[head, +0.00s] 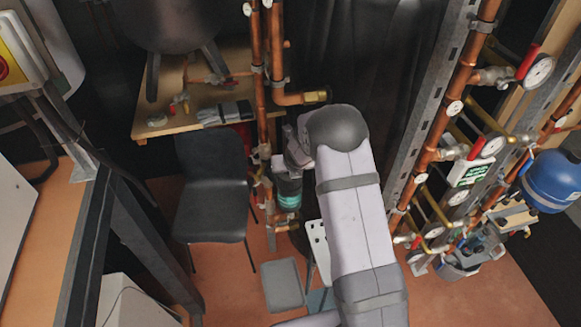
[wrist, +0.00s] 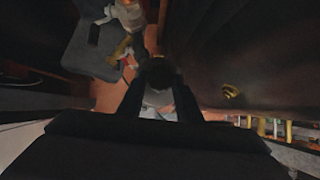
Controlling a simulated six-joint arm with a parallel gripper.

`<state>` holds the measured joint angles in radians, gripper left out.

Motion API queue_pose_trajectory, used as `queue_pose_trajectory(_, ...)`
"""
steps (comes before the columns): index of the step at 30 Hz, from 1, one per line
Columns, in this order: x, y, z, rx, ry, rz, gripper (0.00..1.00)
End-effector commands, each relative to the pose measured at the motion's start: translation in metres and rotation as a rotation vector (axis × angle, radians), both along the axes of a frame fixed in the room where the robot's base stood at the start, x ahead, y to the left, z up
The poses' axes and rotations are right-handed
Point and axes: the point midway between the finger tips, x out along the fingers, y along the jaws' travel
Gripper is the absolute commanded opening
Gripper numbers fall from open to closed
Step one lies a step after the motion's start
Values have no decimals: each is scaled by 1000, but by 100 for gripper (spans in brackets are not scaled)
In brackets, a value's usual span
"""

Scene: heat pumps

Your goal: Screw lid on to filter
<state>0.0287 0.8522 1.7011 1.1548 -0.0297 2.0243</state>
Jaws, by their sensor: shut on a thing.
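My gripper shows in the wrist view (wrist: 160,92), with its two dark fingers closed on the sides of a small round piece, which I take for the lid (wrist: 158,76). It has a dark far part and a paler near part. In the head view a dark cylinder with a teal band, which looks like the filter (head: 288,192), stands upright by the copper pipes, just left of my arm. My wrist is close above it; my fingertips are hidden there. I cannot tell whether the lid touches the filter.
A dark chair (head: 212,190) stands left of the filter. Copper pipes (head: 257,60) rise behind it, near a wooden table (head: 160,118). Another rack of pipes and gauges (head: 466,110) with a blue tank (head: 552,180) is on the right. A grey box (head: 283,285) lies on the floor.

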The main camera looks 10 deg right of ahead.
Motion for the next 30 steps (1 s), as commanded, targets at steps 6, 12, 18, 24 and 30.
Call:
queue_pose_trajectory(6,3,0,4,-2,-9,-2,5)
queue_pose_trajectory(12,4,1,6,-1,-8,-32,5)
queue_pose_trajectory(18,4,2,6,0,-8,-77,5)
queue_pose_trajectory(24,4,2,7,0,-9,-117,5)
queue_pose_trajectory(30,5,3,7,0,-9,-158,5)
